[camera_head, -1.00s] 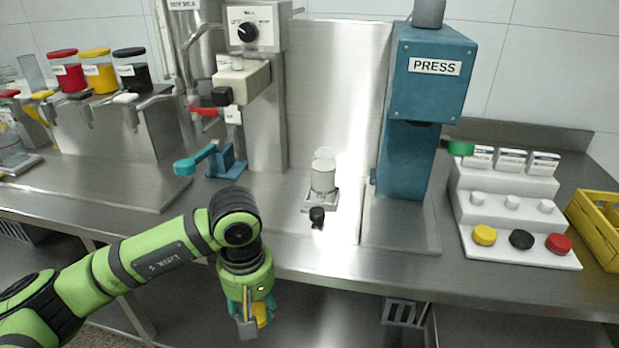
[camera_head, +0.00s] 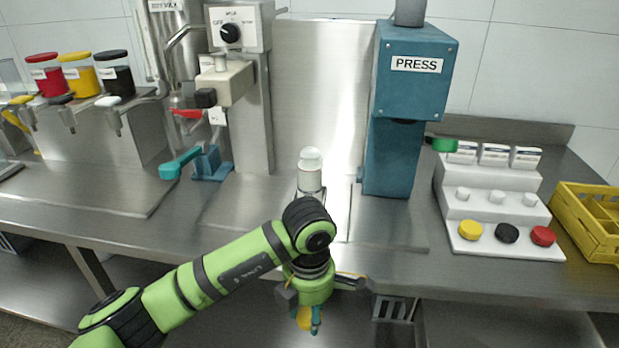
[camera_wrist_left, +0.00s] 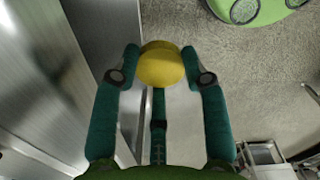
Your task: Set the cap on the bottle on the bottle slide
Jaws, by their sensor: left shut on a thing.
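My left gripper (camera_head: 309,322) is shut on a yellow cap (camera_wrist_left: 161,64), which sits between its two teal fingertips in the left wrist view. In the head view the gripper hangs low in front of the counter's front edge, and the cap (camera_head: 304,318) shows partly behind a finger. The bottle (camera_head: 310,178), whitish with a pale rounded top, stands upright on the counter beyond my left arm. My arm hides the bottle's foot and most of the bottle slide under it. My right gripper is not in view.
The blue press (camera_head: 408,110) stands right of the bottle. A white stepped rack (camera_head: 492,208) holds yellow, black, red and small white caps. A yellow crate (camera_head: 590,225) is at the far right.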

